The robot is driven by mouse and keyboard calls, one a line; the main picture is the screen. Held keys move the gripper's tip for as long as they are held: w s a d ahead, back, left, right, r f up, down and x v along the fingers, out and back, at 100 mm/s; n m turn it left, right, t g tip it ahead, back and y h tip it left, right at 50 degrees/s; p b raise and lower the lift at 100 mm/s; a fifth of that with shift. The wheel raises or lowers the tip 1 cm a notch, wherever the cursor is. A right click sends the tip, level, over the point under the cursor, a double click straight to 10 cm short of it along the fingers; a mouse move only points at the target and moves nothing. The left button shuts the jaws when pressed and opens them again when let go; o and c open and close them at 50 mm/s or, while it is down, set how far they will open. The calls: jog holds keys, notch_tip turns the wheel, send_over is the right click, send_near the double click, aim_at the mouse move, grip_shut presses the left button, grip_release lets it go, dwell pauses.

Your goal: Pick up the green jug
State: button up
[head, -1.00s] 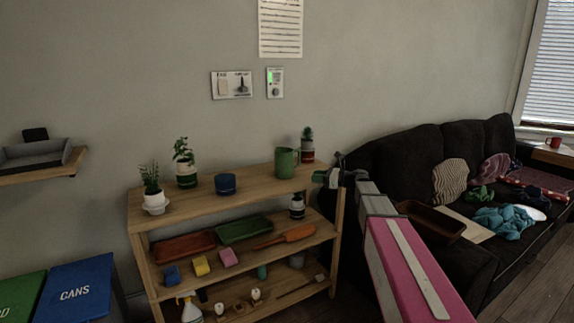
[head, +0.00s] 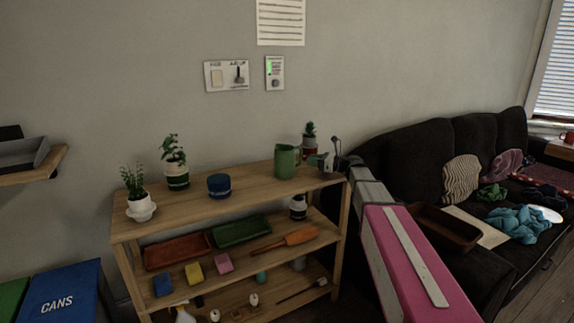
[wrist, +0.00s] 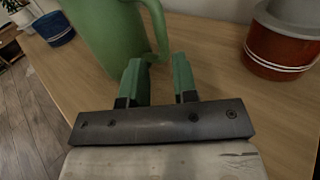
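The green jug (head: 285,162) stands upright on the top shelf of the wooden shelf unit, towards its right end. My gripper (head: 318,160) is just right of the jug at shelf-top height. In the wrist view the jug (wrist: 100,30) fills the upper left, with its handle on the right side. My gripper (wrist: 160,75) has its two green-tipped fingers apart, with a gap between them. The lower handle lies just ahead of the fingers, close to the left one. Whether they touch is unclear. Nothing is clearly held.
A potted plant in a red and grey pot (head: 309,140) stands behind my gripper; the pot (wrist: 283,40) is right of the fingers. A blue bowl (head: 220,186) and two potted plants stand further left. The shelf top between jug and pot is clear.

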jog(key=x, duration=0.7)
jog(key=shift+w+a, duration=0.25)
grip_shut()
